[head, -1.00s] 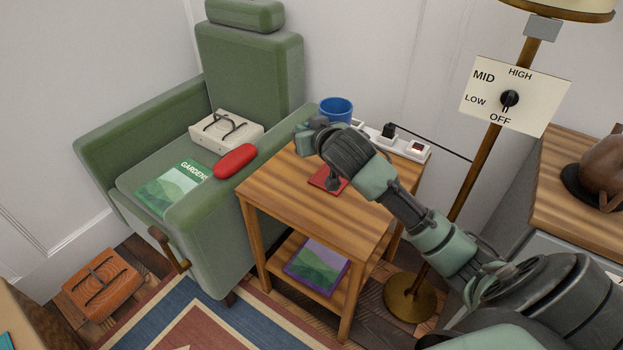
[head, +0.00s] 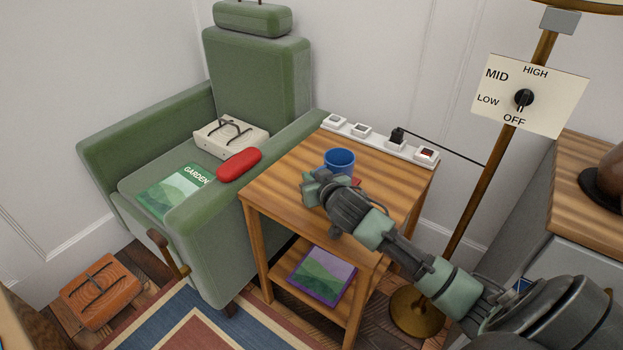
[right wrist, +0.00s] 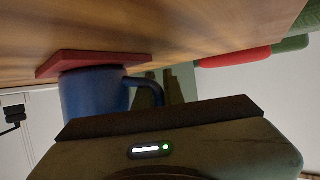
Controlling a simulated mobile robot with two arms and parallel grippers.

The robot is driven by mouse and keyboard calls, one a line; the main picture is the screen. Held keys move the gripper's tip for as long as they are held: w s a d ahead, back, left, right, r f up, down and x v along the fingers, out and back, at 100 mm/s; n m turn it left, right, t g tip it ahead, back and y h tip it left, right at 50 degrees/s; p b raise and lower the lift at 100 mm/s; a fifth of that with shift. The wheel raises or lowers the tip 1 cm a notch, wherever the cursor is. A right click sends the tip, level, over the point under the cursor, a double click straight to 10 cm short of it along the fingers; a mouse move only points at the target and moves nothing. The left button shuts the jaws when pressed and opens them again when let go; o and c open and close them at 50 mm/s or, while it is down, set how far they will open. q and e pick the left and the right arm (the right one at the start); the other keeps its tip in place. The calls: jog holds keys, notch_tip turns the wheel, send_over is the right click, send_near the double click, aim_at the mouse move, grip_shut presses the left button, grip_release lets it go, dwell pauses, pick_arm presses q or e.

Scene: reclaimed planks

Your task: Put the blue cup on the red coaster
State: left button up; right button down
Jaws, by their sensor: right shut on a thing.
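The blue cup (head: 339,160) is upright over the side table, partly hidden by my right gripper (head: 322,182). My right gripper is shut on the cup. The red coaster (head: 357,182) shows only as a small strip beside the cup in the head view; my gripper and the cup hide the rest. In the right wrist view, which is upside down, the base of the cup (right wrist: 92,95) meets the red coaster (right wrist: 95,60) visually, and the handle sticks out to the right. I cannot tell whether the cup rests on it or hovers just above. My left gripper is not in view.
The wooden side table (head: 280,180) has clear room at its left. A power strip (head: 375,138) runs along its back edge. A green armchair (head: 255,75) holding a red case (head: 239,165) stands left. A lamp pole (head: 480,175) stands right.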

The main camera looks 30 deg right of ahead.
jog(key=shift+r, duration=0.1)
jog(key=c, duration=1.5)
grip_release()
pick_arm(q)
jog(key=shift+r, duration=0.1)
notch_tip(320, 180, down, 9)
jog(key=p, duration=0.2)
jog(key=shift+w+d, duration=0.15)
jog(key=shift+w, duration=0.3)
pick_arm(e)
jog(key=v, duration=1.2)
